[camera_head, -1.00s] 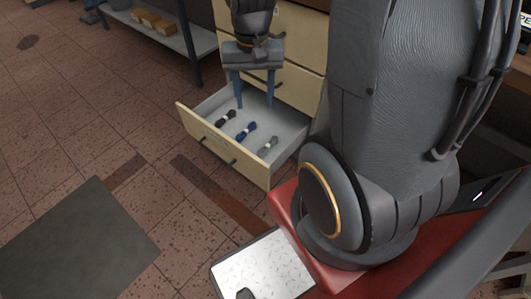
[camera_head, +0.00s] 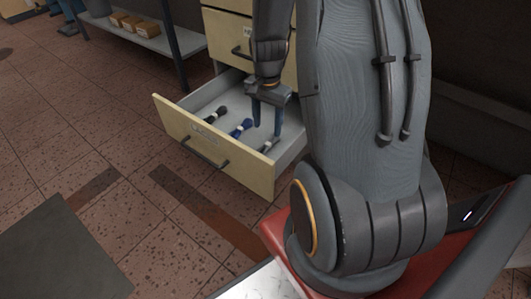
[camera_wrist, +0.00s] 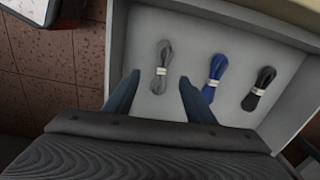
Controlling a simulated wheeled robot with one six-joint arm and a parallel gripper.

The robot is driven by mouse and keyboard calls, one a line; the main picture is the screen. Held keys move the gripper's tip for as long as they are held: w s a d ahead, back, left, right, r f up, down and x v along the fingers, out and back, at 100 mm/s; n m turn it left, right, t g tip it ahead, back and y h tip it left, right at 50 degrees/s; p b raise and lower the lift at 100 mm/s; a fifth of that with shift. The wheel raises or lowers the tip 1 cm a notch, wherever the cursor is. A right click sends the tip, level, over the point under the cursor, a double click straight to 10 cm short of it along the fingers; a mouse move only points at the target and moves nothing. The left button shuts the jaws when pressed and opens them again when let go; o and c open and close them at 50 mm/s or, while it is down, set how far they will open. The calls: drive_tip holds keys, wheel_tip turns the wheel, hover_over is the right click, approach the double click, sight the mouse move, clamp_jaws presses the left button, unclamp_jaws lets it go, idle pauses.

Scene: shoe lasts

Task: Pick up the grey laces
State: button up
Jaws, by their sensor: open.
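The grey laces (camera_wrist: 162,67) are a small bundle with a pale band, lying on the floor of the open drawer (camera_head: 222,151). In the head view the grey laces (camera_head: 268,146) are partly hidden behind my gripper (camera_head: 266,130). In the wrist view my gripper (camera_wrist: 156,82) is open, its two blue fingers spread, with the grey laces just ahead of and between the fingertips. The fingers look empty. I cannot tell how high the fingertips are above the drawer floor.
Blue laces (camera_wrist: 214,76) and black laces (camera_wrist: 260,89) lie in the same drawer, to the right of the grey ones in the wrist view. The drawer walls surround the bundles. A shelf (camera_head: 140,32) with boxes stands at the back left.

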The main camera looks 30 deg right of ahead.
sight(268, 143)
drive_tip(key=shift+w+d+f+b, duration=0.1)
drive_tip(key=shift+d+f+b, duration=0.1)
drive_tip(key=shift+f, duration=0.3)
drive_tip(key=shift+w+d+f+b, duration=0.1)
drive_tip(key=shift+f+b, duration=0.05)
drive_tip(key=shift+f, duration=0.3)
drive_tip(key=shift+w+d+f+b, duration=0.15)
drive_tip(key=shift+f+b, duration=1.05)
drive_tip(key=shift+f, duration=0.65)
drive_tip(key=shift+w+d+f+b, duration=0.15)
drive_tip(key=shift+f+b, duration=1.05)
drive_tip(key=shift+f, duration=0.65)
drive_tip(key=shift+a, duration=0.1)
drive_tip(key=c, duration=1.1)
